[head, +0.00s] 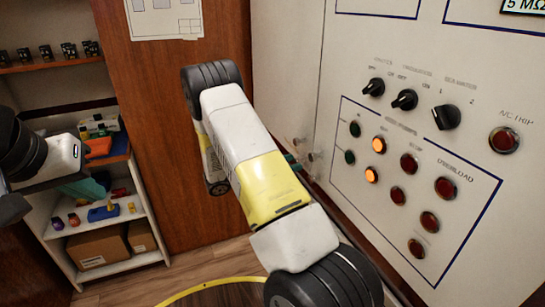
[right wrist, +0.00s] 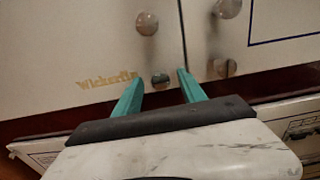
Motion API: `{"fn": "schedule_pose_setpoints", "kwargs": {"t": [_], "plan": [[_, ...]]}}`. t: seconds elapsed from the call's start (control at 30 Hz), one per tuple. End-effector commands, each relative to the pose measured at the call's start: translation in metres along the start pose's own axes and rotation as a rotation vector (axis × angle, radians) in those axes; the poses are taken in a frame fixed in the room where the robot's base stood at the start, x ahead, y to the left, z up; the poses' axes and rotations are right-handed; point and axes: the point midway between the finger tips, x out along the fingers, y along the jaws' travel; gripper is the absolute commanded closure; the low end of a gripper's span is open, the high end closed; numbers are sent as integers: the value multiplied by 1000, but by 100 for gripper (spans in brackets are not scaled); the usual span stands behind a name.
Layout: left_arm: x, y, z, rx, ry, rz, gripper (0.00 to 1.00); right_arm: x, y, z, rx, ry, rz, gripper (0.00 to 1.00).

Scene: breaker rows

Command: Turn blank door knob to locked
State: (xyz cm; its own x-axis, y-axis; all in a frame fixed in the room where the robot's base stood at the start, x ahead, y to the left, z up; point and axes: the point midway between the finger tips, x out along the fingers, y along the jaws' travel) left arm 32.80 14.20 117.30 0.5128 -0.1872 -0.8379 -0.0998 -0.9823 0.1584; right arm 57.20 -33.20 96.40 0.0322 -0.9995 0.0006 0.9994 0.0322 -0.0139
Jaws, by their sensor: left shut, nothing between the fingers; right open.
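My right gripper (head: 293,160) reaches to the cabinet's lower doors, mostly hidden behind my own arm in the head view. In the right wrist view its two teal fingers (right wrist: 161,78) are apart. A small dark round knob (right wrist: 160,80) shows between the fingertips, low on the door with gold "Wickerlin" lettering. I cannot tell whether the fingers touch it or which way it is turned. Other round metal knobs sit at the upper left (right wrist: 147,23), upper right (right wrist: 228,8) and right (right wrist: 222,68). My left gripper (head: 86,188) is shut and empty at the far left.
The cream panel (head: 345,195) carries black rotary knobs (head: 404,99), red buttons and lit orange lamps (head: 379,145). A shelf unit (head: 140,262) with small items and cardboard boxes stands at the left. A yellow floor ring (head: 215,282) lies below.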

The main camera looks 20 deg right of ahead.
Motion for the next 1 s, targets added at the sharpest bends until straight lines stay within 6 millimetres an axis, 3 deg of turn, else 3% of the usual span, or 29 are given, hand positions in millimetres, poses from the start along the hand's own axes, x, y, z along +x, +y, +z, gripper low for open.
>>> {"fn": "schedule_pose_setpoints", "kwargs": {"t": [0.3, 0.53, 1.0], "plan": [[0, 0, 0, 0, 0, 0, 100, 3, 0, 0, 0, 1, 0, 54], [0, 0, 0, 0, 0, 0, 100, 3, 0, 0, 0, 1, 0, 99], [0, 0, 0, 0, 0, 0, 100, 3, 0, 0, -77, 1, 0, 100]]}}
